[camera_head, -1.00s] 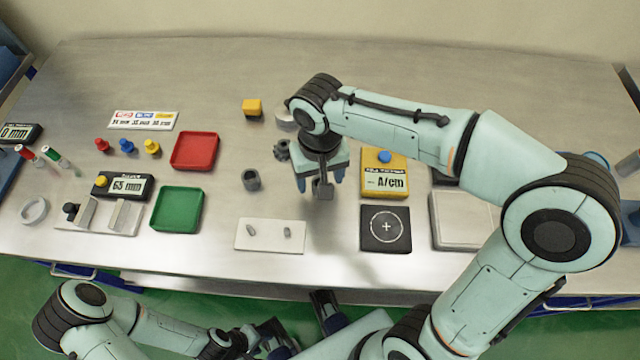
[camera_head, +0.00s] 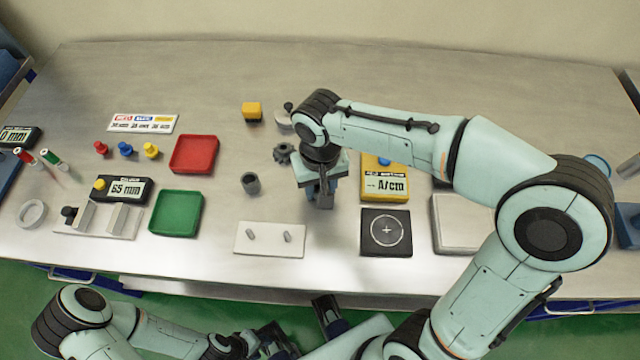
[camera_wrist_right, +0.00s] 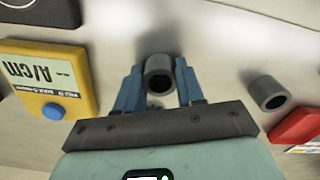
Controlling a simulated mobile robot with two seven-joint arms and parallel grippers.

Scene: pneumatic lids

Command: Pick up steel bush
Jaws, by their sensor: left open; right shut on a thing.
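A grey hollow steel bush (camera_wrist_right: 158,76) stands between the fingers of my right gripper (camera_wrist_right: 157,88) in the right wrist view. The right gripper is shut on it and also shows in the head view (camera_head: 320,196), over the middle of the table, where it hides most of the bush. A second grey hollow bush (camera_head: 251,183) stands free to its left; it also shows at the right of the wrist view (camera_wrist_right: 268,92). My left gripper (camera_head: 272,340) is open at the table's front edge, away from the bushes.
A yellow A/cm meter (camera_head: 385,182) and a black pad with a circle (camera_head: 386,231) lie right of the held bush. A white plate with two pegs (camera_head: 269,252) lies in front. Green (camera_head: 176,212) and red (camera_head: 194,153) trays stand left.

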